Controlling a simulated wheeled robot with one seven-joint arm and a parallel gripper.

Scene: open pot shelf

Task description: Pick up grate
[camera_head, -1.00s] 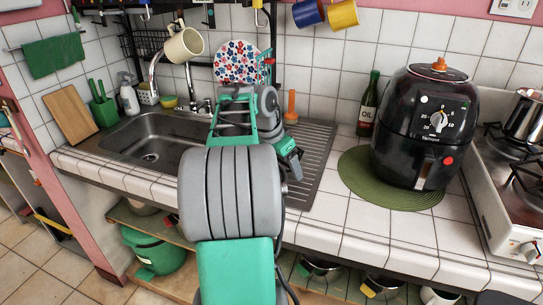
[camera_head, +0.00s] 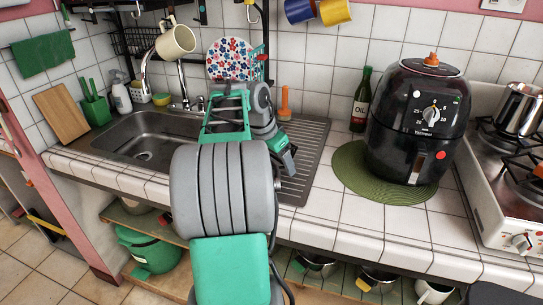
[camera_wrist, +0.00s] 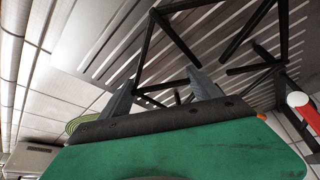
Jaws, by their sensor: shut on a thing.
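In the wrist view, my gripper (camera_wrist: 163,96) has its two grey fingers close on black metal bars of the grate (camera_wrist: 248,30). The gripper is shut on the grate, and the exact contact is partly hidden by the dark edge of my green gripper body. The grate's open frame spreads over the upper middle and right, above the ribbed metal drainboard.
The sink (camera_head: 140,140) lies left of the ribbed drainboard (camera_head: 305,170). A black air fryer (camera_head: 415,130) stands on a green round mat (camera_head: 350,178), with an oil bottle (camera_head: 361,105) behind. A stove (camera_head: 500,205) is at right. Mugs (camera_head: 175,40) hang above the counter.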

